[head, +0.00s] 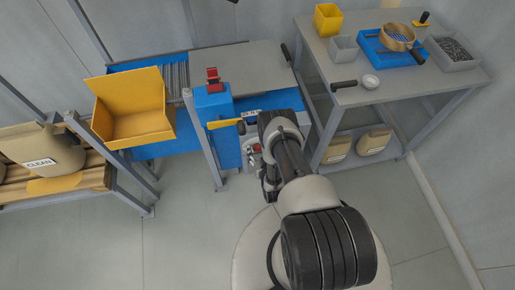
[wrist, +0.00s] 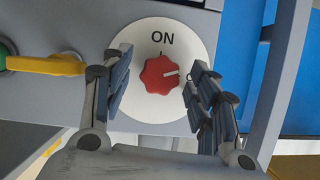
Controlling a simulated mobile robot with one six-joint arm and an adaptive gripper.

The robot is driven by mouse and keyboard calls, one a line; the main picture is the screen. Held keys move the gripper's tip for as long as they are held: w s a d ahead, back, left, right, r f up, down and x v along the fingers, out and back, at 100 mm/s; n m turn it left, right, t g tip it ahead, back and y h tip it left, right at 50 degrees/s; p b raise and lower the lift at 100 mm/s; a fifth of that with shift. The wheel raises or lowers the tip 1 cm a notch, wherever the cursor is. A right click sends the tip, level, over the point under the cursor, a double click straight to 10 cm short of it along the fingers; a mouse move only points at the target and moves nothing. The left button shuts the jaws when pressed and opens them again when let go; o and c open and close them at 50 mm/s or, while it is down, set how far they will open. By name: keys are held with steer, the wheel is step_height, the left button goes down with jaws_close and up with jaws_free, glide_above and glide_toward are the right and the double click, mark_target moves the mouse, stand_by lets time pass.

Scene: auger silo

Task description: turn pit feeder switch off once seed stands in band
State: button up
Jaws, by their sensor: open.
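The red lobed switch knob (wrist: 159,75) sits on a round white dial (wrist: 150,34) marked ON at the top. A short white line on the knob points right, not up at the ON mark. My gripper (wrist: 157,64) is open, one finger on each side of the knob; I see gaps, so it does not grasp it. In the head view my arm hides most of the switch panel beside the blue machine (head: 228,148). I cannot make out a seed level or its band in either view.
A yellow hopper (head: 137,125) stands left of the machine. A workbench (head: 400,90) with a sieve and trays stands at the right. Open floor lies in front.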

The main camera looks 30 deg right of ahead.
steer(key=shift+c, duration=0.3)
steer(key=c, duration=1)
steer(key=shift+s+d+m+y, duration=0.15)
steer(key=shift+m+y, duration=0.25)
steer(key=shift+m, duration=0.3)
steer(key=shift+m+t+y, duration=0.4)
steer(key=shift+m+y, duration=0.2)
steer(key=shift+m, duration=0.2)
steer(key=o, duration=1.1)
steer(key=shift+c, duration=0.2)
